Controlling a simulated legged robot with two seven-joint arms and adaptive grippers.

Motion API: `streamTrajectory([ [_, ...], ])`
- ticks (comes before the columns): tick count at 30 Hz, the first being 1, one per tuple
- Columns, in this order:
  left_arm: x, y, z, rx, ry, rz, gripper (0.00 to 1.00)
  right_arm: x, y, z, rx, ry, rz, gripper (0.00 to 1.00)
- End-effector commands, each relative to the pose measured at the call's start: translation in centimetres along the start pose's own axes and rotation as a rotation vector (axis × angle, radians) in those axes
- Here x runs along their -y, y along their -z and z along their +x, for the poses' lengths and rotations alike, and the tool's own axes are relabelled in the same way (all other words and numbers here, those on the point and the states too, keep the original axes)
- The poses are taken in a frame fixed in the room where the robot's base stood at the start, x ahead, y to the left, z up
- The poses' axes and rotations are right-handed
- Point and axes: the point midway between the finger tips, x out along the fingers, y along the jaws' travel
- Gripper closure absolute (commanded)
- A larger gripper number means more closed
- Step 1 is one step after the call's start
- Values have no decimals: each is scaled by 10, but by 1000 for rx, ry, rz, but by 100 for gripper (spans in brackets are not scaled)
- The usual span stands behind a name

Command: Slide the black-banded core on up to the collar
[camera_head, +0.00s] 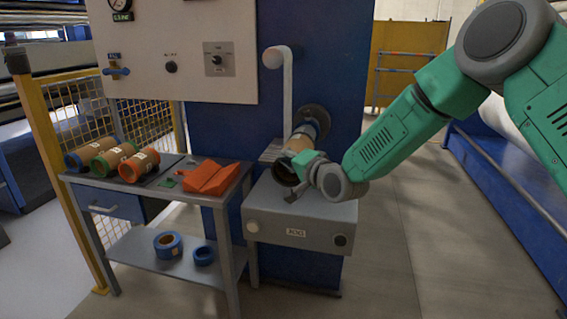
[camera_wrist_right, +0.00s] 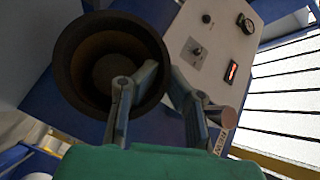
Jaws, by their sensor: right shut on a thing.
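The black-banded core (camera_head: 298,144) is a tan tube with a dark near end, in front of the blue machine. My right gripper (camera_head: 298,182) is shut on the core's near end. In the right wrist view, one finger overlaps the open dark end of the core (camera_wrist_right: 66,62) and the other is outside its rim. My left gripper is not in view.
A grey box (camera_head: 297,226) stands just below the core and gripper. A white curved bar (camera_head: 287,85) rises beside the shaft. A side table (camera_head: 160,192) at left carries several cores and an orange cloth (camera_head: 212,177). Blue rings lie on its lower shelf.

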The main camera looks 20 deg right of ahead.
Motion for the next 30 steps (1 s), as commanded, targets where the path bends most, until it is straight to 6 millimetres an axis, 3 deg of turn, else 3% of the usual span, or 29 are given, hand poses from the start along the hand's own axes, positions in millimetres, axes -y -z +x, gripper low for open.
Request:
streamTrajectory([
  [19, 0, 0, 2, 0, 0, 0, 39, -2, 10, 8, -1, 2, 0, 100],
  [29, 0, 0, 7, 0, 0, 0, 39, -8, 24, 22, -3, 1, 0, 100],
  [30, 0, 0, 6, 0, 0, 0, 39, -7, 24, 21, -2, 0, 0, 81],
])
